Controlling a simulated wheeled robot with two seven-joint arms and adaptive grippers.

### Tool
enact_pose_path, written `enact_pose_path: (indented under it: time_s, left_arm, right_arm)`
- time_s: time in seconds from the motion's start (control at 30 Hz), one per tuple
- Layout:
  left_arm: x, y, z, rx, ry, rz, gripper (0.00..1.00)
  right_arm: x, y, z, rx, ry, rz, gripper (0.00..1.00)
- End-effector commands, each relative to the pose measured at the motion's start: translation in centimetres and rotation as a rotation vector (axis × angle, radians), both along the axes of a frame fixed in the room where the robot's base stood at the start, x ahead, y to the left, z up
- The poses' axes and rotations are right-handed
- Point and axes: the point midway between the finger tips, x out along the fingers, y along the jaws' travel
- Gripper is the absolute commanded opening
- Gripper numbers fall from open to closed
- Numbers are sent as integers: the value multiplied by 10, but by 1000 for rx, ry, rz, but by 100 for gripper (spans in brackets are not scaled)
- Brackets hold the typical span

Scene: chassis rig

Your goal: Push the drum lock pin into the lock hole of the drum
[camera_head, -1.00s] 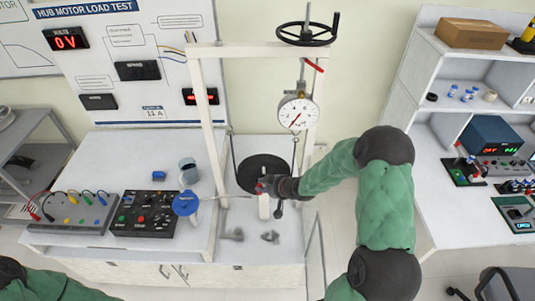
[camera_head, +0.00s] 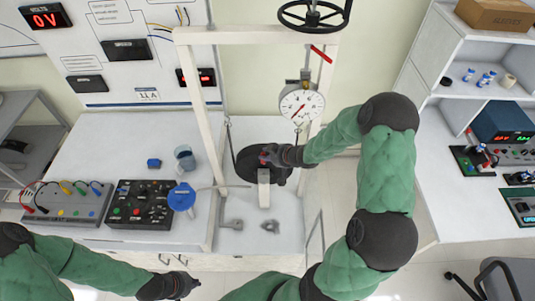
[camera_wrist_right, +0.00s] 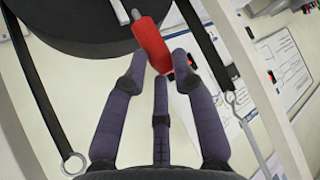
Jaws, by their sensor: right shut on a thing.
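The drum (camera_head: 243,168) is a dark disc inside the white frame in the head view. It fills the top left of the right wrist view (camera_wrist_right: 75,22). The drum lock pin has a red grip (camera_wrist_right: 152,45) and a thin metal tip beside the drum's edge. My right gripper (camera_head: 268,157) is shut on the red grip, in front of the drum. I cannot tell whether the tip touches the drum, and the lock hole is not visible. My left gripper (camera_head: 186,286) is at the bottom, away from the rig; its fingers are unclear.
The white frame (camera_head: 202,90) carries a handwheel (camera_head: 313,12) and a dial gauge (camera_head: 302,105). Dark straps (camera_wrist_right: 41,100) hang beside the drum. A white post (camera_head: 264,190) stands below my right gripper. A control box (camera_head: 140,204) and blue item (camera_head: 182,197) are to the left.

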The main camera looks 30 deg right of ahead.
Motion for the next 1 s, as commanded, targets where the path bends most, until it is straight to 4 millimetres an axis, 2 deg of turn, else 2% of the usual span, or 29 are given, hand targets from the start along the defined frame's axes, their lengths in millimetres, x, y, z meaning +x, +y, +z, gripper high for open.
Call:
enact_pose_path:
  time_s: [0.37,0.5,1.0]
  left_arm:
    - [0,0,19,0,-1,0,0]
    - [0,0,2,0,0,0,0]
    - [0,0,-29,0,-1,0,0]
  right_arm:
    - [0,0,4,32,20,-19,2]
    - [0,0,-14,32,19,-19,2]
    - [0,0,-54,33,19,-19,2]
